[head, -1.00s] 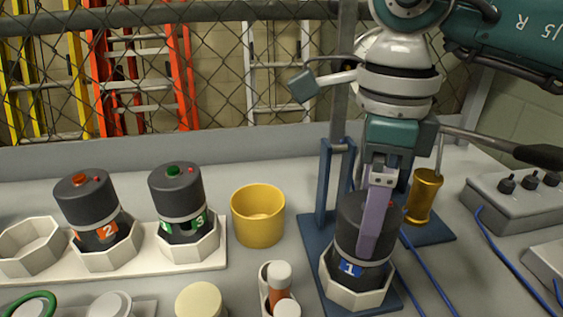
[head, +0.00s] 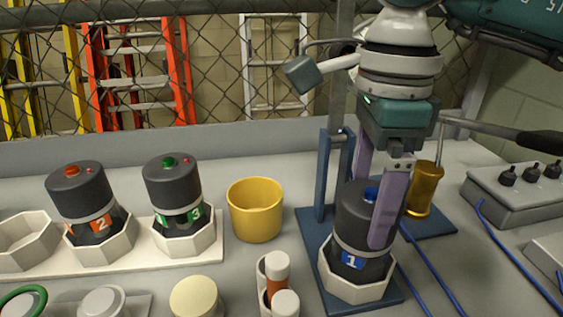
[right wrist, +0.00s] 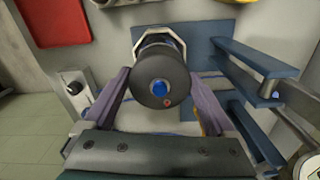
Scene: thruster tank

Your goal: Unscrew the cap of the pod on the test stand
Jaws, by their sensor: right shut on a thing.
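The pod with the blue label 1 (head: 348,262) stands upright in a white octagonal cup (head: 352,292) on the blue test stand (head: 324,185). Its dark grey cap (head: 352,214) has a blue button (head: 371,193) on top and sits above a light ring. My right gripper (head: 374,215) comes down from above and is shut on the cap, one purple finger in front and one behind it. In the right wrist view the cap (right wrist: 161,80) lies between the two fingers, its blue button facing the camera. My left gripper is out of view.
Pods 2 (head: 82,195) and 3 (head: 172,185) stand in a white rack on the left, beside an empty octagonal cup (head: 25,240). A yellow bin (head: 255,210) and a tube holder (head: 262,285) stand left of the stand. A brass cylinder (head: 424,188) and a control box (head: 520,190) are to the right.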

